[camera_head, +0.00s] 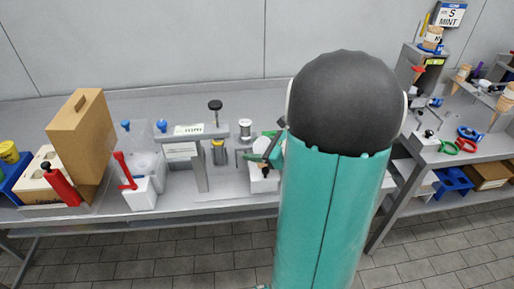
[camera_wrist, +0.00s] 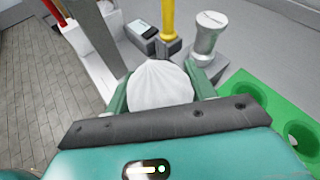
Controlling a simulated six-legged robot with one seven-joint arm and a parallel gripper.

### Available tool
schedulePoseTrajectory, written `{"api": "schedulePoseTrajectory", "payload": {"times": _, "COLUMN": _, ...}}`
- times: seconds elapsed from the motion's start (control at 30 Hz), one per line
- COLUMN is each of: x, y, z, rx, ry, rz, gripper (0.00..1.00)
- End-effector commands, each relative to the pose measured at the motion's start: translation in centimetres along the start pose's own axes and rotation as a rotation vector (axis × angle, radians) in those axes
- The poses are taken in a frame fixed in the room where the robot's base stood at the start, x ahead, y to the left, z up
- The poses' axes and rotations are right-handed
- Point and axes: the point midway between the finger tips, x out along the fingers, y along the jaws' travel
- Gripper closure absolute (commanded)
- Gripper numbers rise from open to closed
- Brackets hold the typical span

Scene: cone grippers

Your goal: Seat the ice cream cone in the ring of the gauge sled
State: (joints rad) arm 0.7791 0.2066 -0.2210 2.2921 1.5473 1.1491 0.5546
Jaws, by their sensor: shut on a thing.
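My gripper (camera_wrist: 160,92) has green fingers, shut on a white ribbed dome (camera_wrist: 160,85), which looks like the top of the ice cream cone. Its lower part is hidden below the dome. In the head view my gripper (camera_head: 271,152) is small and partly hidden at the left edge of my teal arm, above a white block (camera_head: 262,184) on the bench. In the wrist view a small grey device with a dark display (camera_wrist: 140,32) stands beyond the fingers. I cannot tell which part is the gauge sled, and its ring is not clearly visible.
A yellow post (camera_wrist: 168,22) and a silver cylinder (camera_wrist: 207,34) stand just beyond the fingers. A green plate with holes (camera_wrist: 262,98) lies to the right. A labelled grey stand (camera_head: 197,165), a red-handled white block (camera_head: 139,195) and a tan box (camera_head: 82,145) occupy the bench leftward.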

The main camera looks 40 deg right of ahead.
Motion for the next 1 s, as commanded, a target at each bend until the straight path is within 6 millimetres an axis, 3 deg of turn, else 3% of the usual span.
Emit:
{"api": "schedulePoseTrajectory", "payload": {"times": 0.03, "x": 0.0, "y": 0.0, "z": 0.0, "rx": 0.000, "ry": 0.000, "rz": 0.000, "gripper": 0.39}}
{"api": "schedulePoseTrajectory", "payload": {"times": 0.13, "x": 0.0, "y": 0.0, "z": 0.0, "rx": 0.000, "ry": 0.000, "rz": 0.000, "gripper": 0.20}}
{"api": "schedulePoseTrajectory", "payload": {"times": 0.43, "x": -0.1, "y": 0.0, "z": 0.0, "rx": 0.000, "ry": 0.000, "rz": 0.000, "gripper": 0.20}}
{"api": "schedulePoseTrajectory", "payload": {"times": 0.57, "x": -1.0, "y": -0.1, "z": 0.0, "rx": 0.000, "ry": 0.000, "rz": -0.003, "gripper": 0.20}}
{"api": "schedulePoseTrajectory", "payload": {"times": 1.0, "x": -10.0, "y": -0.1, "z": 0.1, "rx": -0.001, "ry": -0.001, "rz": -0.004, "gripper": 0.20}}
